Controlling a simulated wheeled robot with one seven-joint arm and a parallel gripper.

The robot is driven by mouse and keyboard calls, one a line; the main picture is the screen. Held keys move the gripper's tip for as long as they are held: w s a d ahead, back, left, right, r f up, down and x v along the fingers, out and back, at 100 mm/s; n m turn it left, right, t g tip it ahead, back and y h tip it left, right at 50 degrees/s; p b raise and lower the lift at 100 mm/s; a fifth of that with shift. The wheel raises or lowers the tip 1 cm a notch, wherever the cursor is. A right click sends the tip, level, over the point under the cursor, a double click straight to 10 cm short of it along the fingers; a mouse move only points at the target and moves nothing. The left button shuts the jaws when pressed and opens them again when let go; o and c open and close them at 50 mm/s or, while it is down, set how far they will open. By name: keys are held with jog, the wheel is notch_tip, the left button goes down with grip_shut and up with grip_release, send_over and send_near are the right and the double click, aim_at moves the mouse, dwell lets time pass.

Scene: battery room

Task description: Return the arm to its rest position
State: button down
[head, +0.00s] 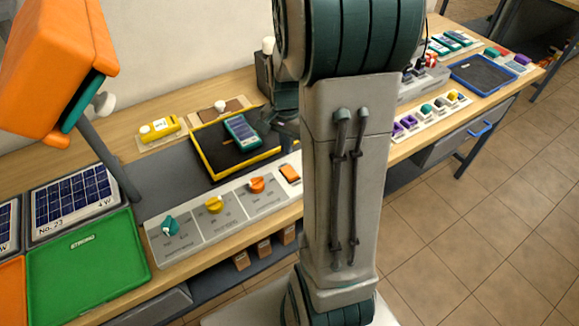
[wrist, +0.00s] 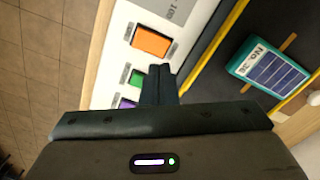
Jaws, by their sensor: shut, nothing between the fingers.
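My arm (head: 345,180) stands upright across the middle of the head view, a grey link between dark teal joints. My gripper (wrist: 158,84) shows in the wrist view with its dark fingers together and nothing between them. It is above the edge of the white control panel, by an orange switch (wrist: 153,40) and a green button (wrist: 136,77). In the head view the arm link hides most of the gripper, and the fingers cannot be made out.
A teal solar-cell unit (head: 242,131) lies in a yellow-rimmed black tray (head: 205,172). The control panel (head: 190,243) has several knobs. An orange lamp-like box (head: 55,65) on a grey post rises at left. A green tray (head: 85,270) and blue tray (head: 485,74) flank the bench.

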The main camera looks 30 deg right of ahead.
jog(key=shift+r, duration=0.3)
jog(key=s+a+r+n+t, duration=0.3)
jog(key=s+a+r+n, duration=0.8)
jog(key=s+a, duration=0.1)
jog(key=shift+s+n, duration=0.4)
